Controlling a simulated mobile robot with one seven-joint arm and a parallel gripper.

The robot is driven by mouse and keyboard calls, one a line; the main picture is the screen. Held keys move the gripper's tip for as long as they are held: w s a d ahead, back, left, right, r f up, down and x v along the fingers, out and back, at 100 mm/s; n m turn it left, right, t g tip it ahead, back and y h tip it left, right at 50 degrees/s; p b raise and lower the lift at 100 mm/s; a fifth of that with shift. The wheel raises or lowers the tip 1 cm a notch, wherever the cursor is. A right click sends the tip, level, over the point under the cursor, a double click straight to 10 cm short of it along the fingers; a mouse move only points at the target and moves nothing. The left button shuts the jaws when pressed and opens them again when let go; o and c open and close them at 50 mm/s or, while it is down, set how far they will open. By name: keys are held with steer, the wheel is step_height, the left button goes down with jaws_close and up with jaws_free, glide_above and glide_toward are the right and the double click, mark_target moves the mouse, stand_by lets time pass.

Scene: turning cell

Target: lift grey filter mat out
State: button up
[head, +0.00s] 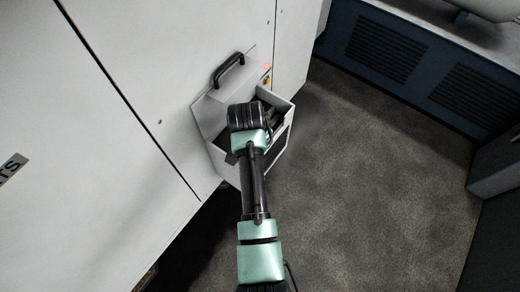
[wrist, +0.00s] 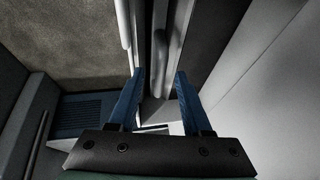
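A light grey box-like drawer (head: 213,125) with a black handle (head: 228,70) stands out from the white machine front. My gripper (wrist: 160,75) reaches down at the drawer; in the head view my arm hides its fingers and much of the drawer's inside. In the wrist view its two blue fingers are apart. A narrow grey upright piece (wrist: 160,45) shows between and beyond the fingertips, with no clear contact; I cannot tell whether it is the filter mat or part of the drawer. The mat is not clearly seen in the head view.
White machine panels (head: 120,70) fill the left. A small red light and a yellow mark (head: 266,81) sit behind the drawer. The brown-grey floor (head: 370,190) to the right is open. A dark blue vented base (head: 420,65) stands at the upper right.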

jaws_close()
steer(key=shift+r, duration=0.1)
stand_by(1.1)
